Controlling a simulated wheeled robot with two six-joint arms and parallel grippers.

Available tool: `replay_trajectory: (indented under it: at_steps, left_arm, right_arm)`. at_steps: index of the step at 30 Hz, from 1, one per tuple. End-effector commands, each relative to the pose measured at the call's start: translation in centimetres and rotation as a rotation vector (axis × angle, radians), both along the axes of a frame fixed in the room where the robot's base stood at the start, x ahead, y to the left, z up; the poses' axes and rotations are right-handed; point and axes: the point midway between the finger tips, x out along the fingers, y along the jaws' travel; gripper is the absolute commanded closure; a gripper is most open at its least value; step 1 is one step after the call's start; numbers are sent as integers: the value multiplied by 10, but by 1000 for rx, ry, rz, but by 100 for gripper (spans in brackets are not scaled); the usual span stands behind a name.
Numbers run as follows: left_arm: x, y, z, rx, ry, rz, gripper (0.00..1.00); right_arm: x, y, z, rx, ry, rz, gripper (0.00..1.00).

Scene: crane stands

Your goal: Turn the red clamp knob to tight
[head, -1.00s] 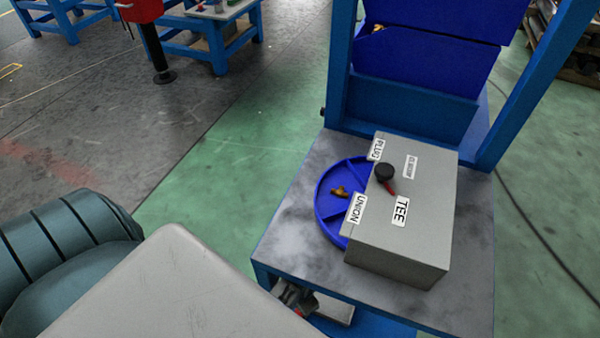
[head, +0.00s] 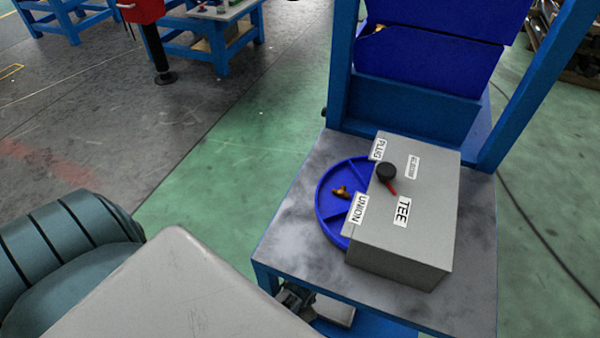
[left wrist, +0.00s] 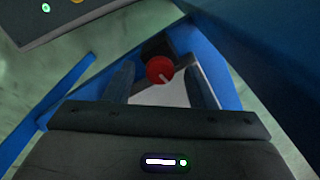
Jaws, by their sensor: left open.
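The red clamp knob (left wrist: 158,69) is round with a white pointer mark toward its lower right in the left wrist view. My left gripper (left wrist: 160,82) is open, with one dark finger on each side of the knob and a gap visible at both sides. The knob sits against dark and grey metal parts near a blue frame. In the head view a dark metal part (head: 294,300) shows below the table's front left edge; the red knob cannot be made out there. My right gripper is not in view.
The grey-topped table (head: 285,235) carries a grey box (head: 430,215) with a black and red dial lever (head: 387,173) and labels. Blue posts (head: 342,65) rise behind.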

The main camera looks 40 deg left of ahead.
Motion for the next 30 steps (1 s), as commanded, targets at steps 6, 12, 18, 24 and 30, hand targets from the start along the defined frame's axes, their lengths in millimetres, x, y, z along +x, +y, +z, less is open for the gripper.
replay_trajectory:
  at_steps: [6, 12, 18, 24, 30]
  left_arm:
    - [0, 0, 0, 0, 0, 0, 74]
    - [0, 0, 1, 0, 0, -4, 95]
    - [-1, 0, 3, 0, 2, -101, 95]
    - [0, 0, 0, -1, 0, -133, 95]
    - [0, 0, 0, 0, 0, -132, 62]
  right_arm:
    - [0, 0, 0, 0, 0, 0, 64]
    - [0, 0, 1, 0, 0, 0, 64]
    - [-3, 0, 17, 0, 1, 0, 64]
    - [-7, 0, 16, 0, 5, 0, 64]
    - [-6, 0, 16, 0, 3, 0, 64]
